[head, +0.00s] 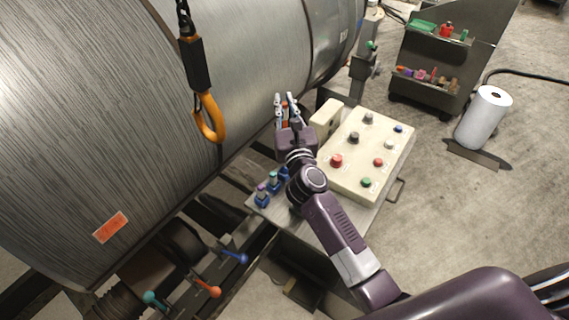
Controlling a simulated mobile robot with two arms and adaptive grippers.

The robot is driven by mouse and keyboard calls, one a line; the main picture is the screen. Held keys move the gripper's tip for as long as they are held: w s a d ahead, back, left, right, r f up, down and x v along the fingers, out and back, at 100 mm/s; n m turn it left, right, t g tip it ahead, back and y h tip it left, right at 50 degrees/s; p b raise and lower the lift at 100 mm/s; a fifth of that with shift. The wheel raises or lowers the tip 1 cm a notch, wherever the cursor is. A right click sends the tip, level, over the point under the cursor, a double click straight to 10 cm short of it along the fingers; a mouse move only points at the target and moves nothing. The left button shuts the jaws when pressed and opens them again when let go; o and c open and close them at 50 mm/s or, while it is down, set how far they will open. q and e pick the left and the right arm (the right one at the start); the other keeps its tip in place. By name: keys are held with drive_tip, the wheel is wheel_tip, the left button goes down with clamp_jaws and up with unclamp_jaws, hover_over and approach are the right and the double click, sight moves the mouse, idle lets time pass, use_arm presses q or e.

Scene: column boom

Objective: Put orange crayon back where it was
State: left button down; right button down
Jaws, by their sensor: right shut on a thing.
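My right gripper (287,99) reaches past the control box, its fingers pointing away toward the large cylinder. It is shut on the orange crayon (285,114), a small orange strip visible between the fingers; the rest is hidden. Small blue holders stand in a row on the grey plate below my right wrist. One holder (262,200) has a purple crayon (262,188), and another has a teal crayon (273,175). A further blue piece (284,172) is partly hidden by my arm. Whether an empty holder lies behind the arm I cannot tell. My left gripper is not in view.
A cream control box (385,160) with several coloured knobs stands right of my wrist. A large grey cylinder (250,50) fills the left. An orange hook (208,115) hangs before it. Coloured levers (207,288) are lower left. A tool cart (435,60) and white roll (483,118) stand right.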

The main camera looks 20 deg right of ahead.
wheel_tip(320, 180, down, 19)
drive_tip(key=b, duration=0.9)
drive_tip(key=shift+b, duration=0.4)
drive_tip(key=shift+f+b, duration=0.4)
drive_tip(key=shift+b, duration=0.05)
drive_tip(key=c, duration=1.9)
unclamp_jaws()
drive_tip(key=shift+c, duration=0.2)
